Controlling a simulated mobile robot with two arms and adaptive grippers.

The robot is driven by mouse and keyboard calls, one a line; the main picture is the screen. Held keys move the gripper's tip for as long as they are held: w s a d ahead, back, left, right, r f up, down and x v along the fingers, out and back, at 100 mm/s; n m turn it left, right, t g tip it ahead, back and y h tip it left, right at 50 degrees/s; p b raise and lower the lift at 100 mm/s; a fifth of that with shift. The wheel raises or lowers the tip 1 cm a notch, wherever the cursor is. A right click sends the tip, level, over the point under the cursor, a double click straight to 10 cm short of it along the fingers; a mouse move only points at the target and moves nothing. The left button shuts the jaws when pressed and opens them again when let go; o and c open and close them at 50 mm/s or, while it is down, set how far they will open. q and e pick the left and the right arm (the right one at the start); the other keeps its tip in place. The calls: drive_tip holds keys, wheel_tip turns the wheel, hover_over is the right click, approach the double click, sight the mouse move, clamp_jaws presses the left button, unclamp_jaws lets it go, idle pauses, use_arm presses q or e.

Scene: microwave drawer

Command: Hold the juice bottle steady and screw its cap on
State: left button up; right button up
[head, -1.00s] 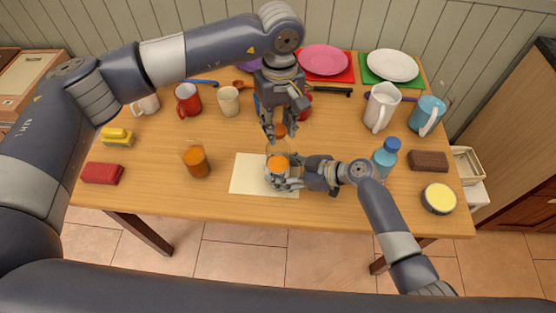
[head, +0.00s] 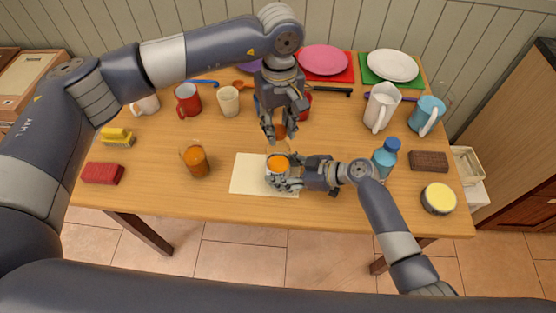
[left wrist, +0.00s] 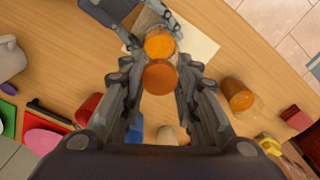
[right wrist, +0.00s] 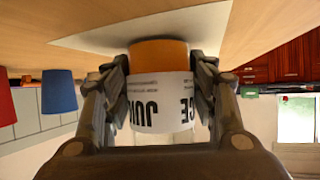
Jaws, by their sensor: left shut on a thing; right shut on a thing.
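The juice bottle (head: 279,163) stands over the cream mat, with orange at its top and a white label. My right gripper (head: 284,180) is shut around its body from the right. In the right wrist view, the bottle (right wrist: 160,95) sits between both fingers with its label upside down. My left gripper (head: 276,134) is above and behind the bottle, pointing down. It is shut on the orange-brown cap (head: 281,131). In the left wrist view, the cap (left wrist: 160,77) is between the fingertips and appears apart from the bottle top (left wrist: 160,43).
A cream mat (head: 245,175) lies under the bottle. A glass of orange drink (head: 196,161) stands to its left and a blue bottle (head: 384,158) to its right. Mugs and plates line the back. The table's front edge is close to the mat.

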use_arm(q)
drive_tip(key=shift+f, duration=0.7)
idle(2.1)
idle(0.4)
use_arm(e)
drive_tip(key=c, duration=0.5)
use_arm(q)
drive_tip(key=o, duration=0.4)
use_arm(e)
drive_tip(key=shift+c, duration=1.1)
use_arm(q)
drive_tip(key=o, duration=0.3)
clamp_jaws()
drive_tip(key=m, duration=1.3)
drive_tip(key=shift+d+r+m, duration=0.1)
drive_tip(key=shift+d+m, duration=0.1)
drive_tip(key=shift+m, duration=0.2)
use_arm(e)
drive_tip(key=shift+s+a, duration=0.1)
